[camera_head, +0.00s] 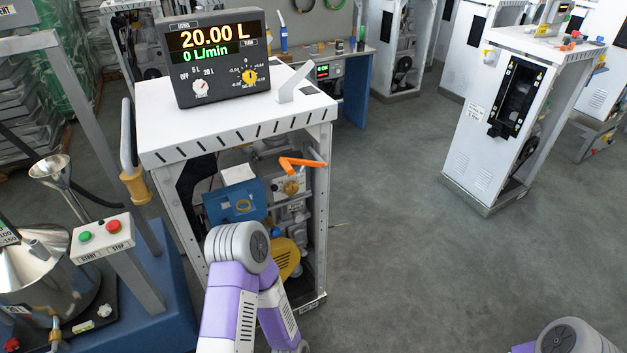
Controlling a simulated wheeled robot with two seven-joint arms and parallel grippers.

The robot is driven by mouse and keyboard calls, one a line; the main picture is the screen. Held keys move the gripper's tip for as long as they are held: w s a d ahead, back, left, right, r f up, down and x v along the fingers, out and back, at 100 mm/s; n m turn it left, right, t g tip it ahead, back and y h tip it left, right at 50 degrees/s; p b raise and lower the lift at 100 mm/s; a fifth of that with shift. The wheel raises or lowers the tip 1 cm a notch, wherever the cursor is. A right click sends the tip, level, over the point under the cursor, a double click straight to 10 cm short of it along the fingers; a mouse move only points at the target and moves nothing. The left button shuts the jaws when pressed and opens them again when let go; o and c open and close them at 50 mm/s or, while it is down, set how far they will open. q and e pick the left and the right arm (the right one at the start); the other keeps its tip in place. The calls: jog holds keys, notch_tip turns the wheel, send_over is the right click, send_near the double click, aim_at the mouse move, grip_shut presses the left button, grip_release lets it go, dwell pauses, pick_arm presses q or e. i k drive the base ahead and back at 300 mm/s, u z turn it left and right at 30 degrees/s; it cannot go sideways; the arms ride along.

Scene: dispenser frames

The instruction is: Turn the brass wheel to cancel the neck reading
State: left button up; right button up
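A dispenser frame with a white top (225,130) stands at the left centre. On it is a dark display (216,58) reading 20.00 L and 0 L/min. Its lower panel has a white selector knob (200,88) marked OFF, 5 L and 20 L, and a small dial with a yellow centre (250,76); the dial's exact reading is too small to tell. Inside the open frame, a small round brass-coloured part (291,187), possibly the wheel, sits below an orange lever (302,163). My purple and white arm links show in front of the frame and at bottom right. Neither gripper shows.
A blue box (235,202) and a yellow round part (286,258) are inside the frame. A nozzle with a tan grip (136,186) hangs at its left side. A START/STOP box (102,236) stands lower left. The floor to the right is clear up to another white cabinet (480,150).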

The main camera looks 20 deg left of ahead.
aim_at(291, 187)
jog(key=u, duration=0.45)
jog(key=i, duration=0.65)
jog(key=u, duration=0.6)
